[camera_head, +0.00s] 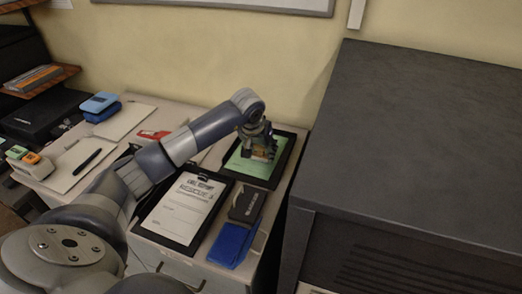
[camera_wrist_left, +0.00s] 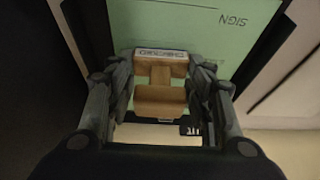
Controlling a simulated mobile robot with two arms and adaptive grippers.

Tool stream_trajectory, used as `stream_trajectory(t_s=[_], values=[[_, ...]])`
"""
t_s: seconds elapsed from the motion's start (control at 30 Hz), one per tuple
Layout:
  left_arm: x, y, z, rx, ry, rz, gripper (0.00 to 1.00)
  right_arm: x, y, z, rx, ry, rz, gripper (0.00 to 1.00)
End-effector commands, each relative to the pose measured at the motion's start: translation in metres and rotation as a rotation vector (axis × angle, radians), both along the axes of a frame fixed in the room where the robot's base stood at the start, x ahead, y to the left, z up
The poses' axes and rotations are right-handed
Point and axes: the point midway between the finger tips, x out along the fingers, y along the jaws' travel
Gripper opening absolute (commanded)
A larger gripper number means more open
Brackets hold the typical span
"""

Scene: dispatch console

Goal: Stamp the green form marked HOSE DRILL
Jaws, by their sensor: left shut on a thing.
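The green form (camera_head: 244,162) lies on a black clipboard at the back right of the desk, with my left gripper (camera_head: 262,152) over it. In the left wrist view the green form (camera_wrist_left: 240,42) shows the printed word SIGN; its heading is hidden. My left gripper (camera_wrist_left: 160,95) is shut on a wooden stamp (camera_wrist_left: 160,100), which has a pale label. The stamp is over the green form; I cannot tell whether it touches the paper. My right gripper is not in view.
A white form on a clipboard (camera_head: 183,207), a dark ink pad (camera_head: 246,204) and a blue cloth (camera_head: 234,243) lie in front. A red item (camera_head: 153,134), papers and a pen (camera_head: 87,161) lie left. A large dark cabinet (camera_head: 430,150) stands close on the right.

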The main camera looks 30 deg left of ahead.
Motion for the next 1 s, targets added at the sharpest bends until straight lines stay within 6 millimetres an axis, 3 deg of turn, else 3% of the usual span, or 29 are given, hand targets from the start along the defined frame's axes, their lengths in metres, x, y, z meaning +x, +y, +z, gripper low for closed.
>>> stream_trajectory(t_s=[0.53,1.0], values=[[-0.001,0.0,-0.002,0.0,0.004,-0.001,0.33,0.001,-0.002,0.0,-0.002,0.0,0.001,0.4],[0.0,0.0,0.037,0.002,0.001,0.0,0.33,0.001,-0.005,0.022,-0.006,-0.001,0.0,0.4]])
